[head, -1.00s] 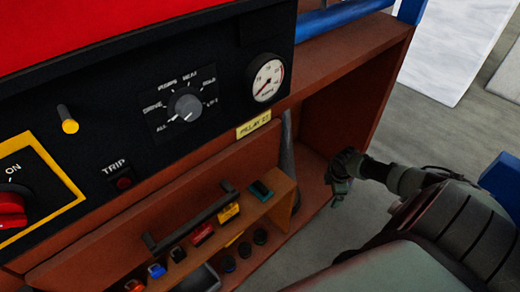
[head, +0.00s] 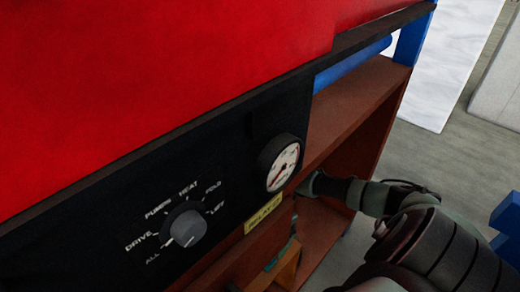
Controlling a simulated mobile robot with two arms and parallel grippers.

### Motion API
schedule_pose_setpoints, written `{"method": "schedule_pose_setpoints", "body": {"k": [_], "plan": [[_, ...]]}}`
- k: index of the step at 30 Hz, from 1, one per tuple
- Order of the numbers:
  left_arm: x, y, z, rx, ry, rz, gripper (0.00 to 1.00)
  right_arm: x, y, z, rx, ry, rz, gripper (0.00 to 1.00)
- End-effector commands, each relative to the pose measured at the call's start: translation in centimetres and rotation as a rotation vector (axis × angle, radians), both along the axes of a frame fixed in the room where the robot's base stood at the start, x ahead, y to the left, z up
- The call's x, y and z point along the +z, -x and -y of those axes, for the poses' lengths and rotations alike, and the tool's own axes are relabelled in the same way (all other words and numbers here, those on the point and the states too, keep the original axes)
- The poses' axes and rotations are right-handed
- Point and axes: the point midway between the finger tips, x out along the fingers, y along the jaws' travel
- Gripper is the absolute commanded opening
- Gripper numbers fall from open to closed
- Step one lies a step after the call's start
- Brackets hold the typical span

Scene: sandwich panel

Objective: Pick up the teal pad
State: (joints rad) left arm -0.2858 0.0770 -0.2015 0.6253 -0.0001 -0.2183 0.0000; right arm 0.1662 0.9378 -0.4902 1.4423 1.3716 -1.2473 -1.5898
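The teal pad (head: 283,255) shows as a small teal strip on the brown shelf box, low in the head view, just below the yellow label. Most of it is cut off by the panel's lower edge. My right gripper (head: 303,187) is just right of the gauge, above and slightly right of the pad and apart from it. Its fingers are dark and small, and I cannot tell how far they are parted. My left gripper is not in view.
The black panel carries a selector knob (head: 187,228) and a round gauge (head: 282,164), close to my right gripper. A yellow label (head: 263,215) sits at its lower edge. A blue rail (head: 352,67) runs above the brown cabinet (head: 362,98).

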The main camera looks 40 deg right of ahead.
Motion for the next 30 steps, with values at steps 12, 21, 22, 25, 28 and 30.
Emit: {"method": "schedule_pose_setpoints", "body": {"k": [12,21,22,25,28,30], "plan": [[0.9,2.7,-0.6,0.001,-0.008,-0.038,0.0,-4.8,0.3,-2.6,-0.002,0.0,-0.001,1.0],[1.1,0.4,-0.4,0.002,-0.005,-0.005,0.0,-5.3,0.3,-2.8,0.0,0.002,0.001,1.0],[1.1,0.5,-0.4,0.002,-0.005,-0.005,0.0,-5.3,0.3,-2.8,0.0,0.002,0.001,0.92],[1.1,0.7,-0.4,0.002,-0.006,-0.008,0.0,-5.3,0.3,-2.8,-0.001,0.002,0.001,0.64],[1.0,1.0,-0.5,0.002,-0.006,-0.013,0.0,-5.3,0.3,-2.7,-0.001,0.002,0.001,0.4],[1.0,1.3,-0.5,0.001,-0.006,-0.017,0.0,-5.2,0.3,-2.8,-0.001,0.002,0.001,0.4]]}}
